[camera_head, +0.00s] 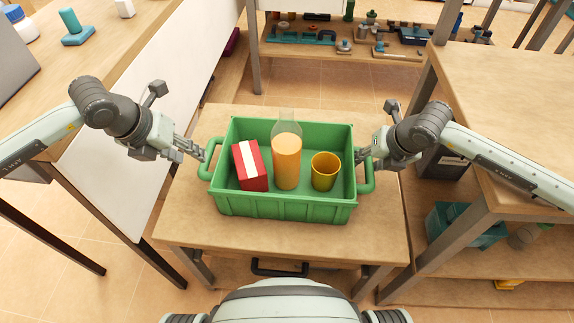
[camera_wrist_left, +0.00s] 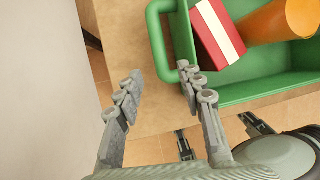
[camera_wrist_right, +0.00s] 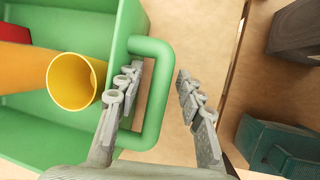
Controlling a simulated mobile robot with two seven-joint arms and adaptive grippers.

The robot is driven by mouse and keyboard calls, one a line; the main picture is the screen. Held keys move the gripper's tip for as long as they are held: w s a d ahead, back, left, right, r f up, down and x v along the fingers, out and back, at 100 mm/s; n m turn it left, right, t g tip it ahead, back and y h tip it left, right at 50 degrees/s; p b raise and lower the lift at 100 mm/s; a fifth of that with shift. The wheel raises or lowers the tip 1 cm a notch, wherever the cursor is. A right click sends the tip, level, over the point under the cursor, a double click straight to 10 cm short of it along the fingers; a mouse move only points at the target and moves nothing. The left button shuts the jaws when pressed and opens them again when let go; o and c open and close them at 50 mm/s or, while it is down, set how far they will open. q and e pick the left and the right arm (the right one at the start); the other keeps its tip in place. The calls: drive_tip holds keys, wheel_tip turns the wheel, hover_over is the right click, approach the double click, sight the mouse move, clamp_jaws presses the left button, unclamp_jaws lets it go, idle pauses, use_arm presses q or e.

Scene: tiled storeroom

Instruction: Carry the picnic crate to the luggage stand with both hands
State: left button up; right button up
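The green picnic crate (camera_head: 285,208) sits level on a small wooden table (camera_head: 200,230). It holds a red box with a white stripe (camera_head: 249,166), an orange-filled bottle (camera_head: 287,160) and a yellow cup (camera_head: 325,172). My left gripper (camera_head: 198,153) is open at the left handle (camera_wrist_left: 158,45); in the left wrist view its fingers straddle the handle's line. My right gripper (camera_head: 366,156) is open at the right handle (camera_wrist_right: 157,100); one finger is inside the handle loop and the other outside, with gaps showing. I cannot identify a luggage stand.
A wooden counter (camera_head: 120,60) with a teal item and a white bottle stands left. A wooden workbench (camera_head: 500,95) with a teal bin (camera_head: 455,225) on its lower shelf stands right, close to my right arm. A shelf with tools (camera_head: 345,45) is behind. Tiled floor shows between them.

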drive_tip(key=v, duration=1.1)
drive_tip(key=shift+r, duration=0.25)
drive_tip(key=shift+s+f, duration=0.1)
